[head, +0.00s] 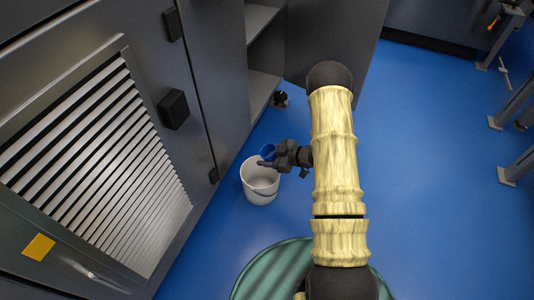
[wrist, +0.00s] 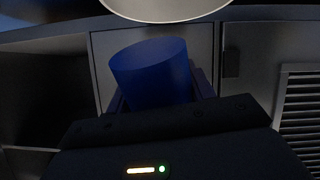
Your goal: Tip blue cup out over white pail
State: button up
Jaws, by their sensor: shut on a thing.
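The white pail (head: 260,190) stands on the blue floor beside the grey cabinets in the head view. A pale curved edge, likely the pail (wrist: 165,10), crosses the top of the wrist view. The small blue cup (head: 266,150) is over the far part of the pail's opening in the head view. My gripper (head: 268,158) is shut on the cup, which also fills the middle of the wrist view (wrist: 152,75). The cup's mouth and any contents are hidden, and I cannot tell its exact tilt.
Grey cabinets with a louvred panel (head: 110,160) stand close on the left. An open cabinet door (head: 335,35) is behind. A green round surface (head: 260,275) is at the bottom. Blue floor is free on the right, with metal legs (head: 515,165) at the far edge.

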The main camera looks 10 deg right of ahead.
jog(key=shift+d+f+g+h+b, duration=0.15)
jog(key=shift+f+g+h+b, duration=0.25)
jog(key=shift+f+h, duration=0.6)
jog(key=h, duration=0.1)
jog(key=f+n+g+h, duration=0.1)
jog(key=h, duration=0.1)
jog(key=shift+b, duration=0.35)
jog(key=shift+d+r+h+p, duration=0.2)
jog(key=shift+h+p, duration=0.1)
jog(key=shift+p, duration=0.2)
jog(key=shift+g, duration=0.3)
jog(key=shift+s+a+n+g+h+p, duration=0.15)
jog(key=shift+n+g+h+p, duration=0.3)
jog(key=shift+h+p, duration=0.85)
jog(key=shift+r+g+h+p, duration=0.2)
jog(key=shift+g+h+p, duration=0.15)
jog(key=shift+h+p, duration=0.7)
